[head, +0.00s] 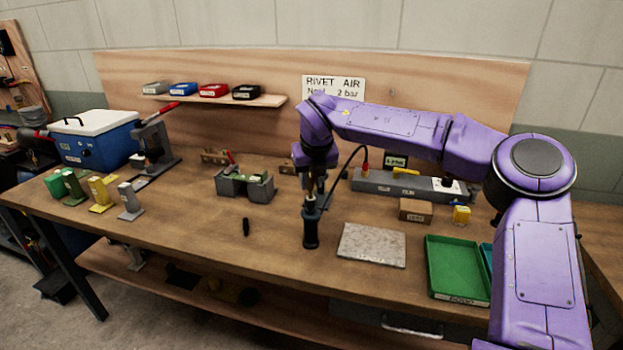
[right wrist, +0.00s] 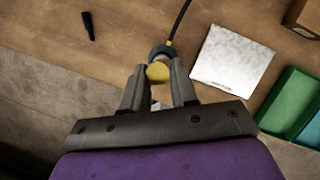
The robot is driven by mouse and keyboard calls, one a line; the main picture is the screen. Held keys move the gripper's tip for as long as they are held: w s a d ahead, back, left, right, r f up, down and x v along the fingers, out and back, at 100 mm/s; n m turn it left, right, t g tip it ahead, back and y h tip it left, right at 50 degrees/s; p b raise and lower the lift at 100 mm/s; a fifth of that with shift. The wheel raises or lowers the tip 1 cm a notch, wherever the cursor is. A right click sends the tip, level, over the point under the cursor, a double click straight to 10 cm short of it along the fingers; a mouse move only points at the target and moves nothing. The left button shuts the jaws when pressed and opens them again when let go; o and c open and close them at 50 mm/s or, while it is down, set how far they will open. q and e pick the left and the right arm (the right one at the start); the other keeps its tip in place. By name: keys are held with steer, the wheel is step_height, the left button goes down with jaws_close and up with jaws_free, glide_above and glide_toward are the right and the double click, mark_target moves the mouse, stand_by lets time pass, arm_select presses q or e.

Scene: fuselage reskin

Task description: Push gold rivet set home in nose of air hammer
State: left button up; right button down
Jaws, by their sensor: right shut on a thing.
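My right gripper (head: 314,192) points down above the air hammer (head: 311,232), which stands upright on the bench with a dark hose. In the right wrist view my right gripper (right wrist: 158,78) is shut on the gold rivet set (right wrist: 158,72), whose round gold end shows between the fingertips. The air hammer's round blue-grey part (right wrist: 161,52) shows just beyond the set. The set hides part of the hammer, and I cannot tell how deep it sits in the nose. My left gripper is in neither view.
A grey speckled plate (head: 372,245) lies right of the hammer, with a green tray (head: 457,268) farther right. A small black piece (head: 246,227) lies to the left. A grey fixture (head: 245,185) and a long grey manifold (head: 400,185) stand behind.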

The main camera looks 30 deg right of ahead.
steer(key=shift+f+b, duration=0.9)
steer(key=shift+f, duration=0.45)
steer(key=c, duration=0.8)
jaws_free()
steer(key=shift+p+v, duration=1.45)
steer(key=shift+v, duration=1.1)
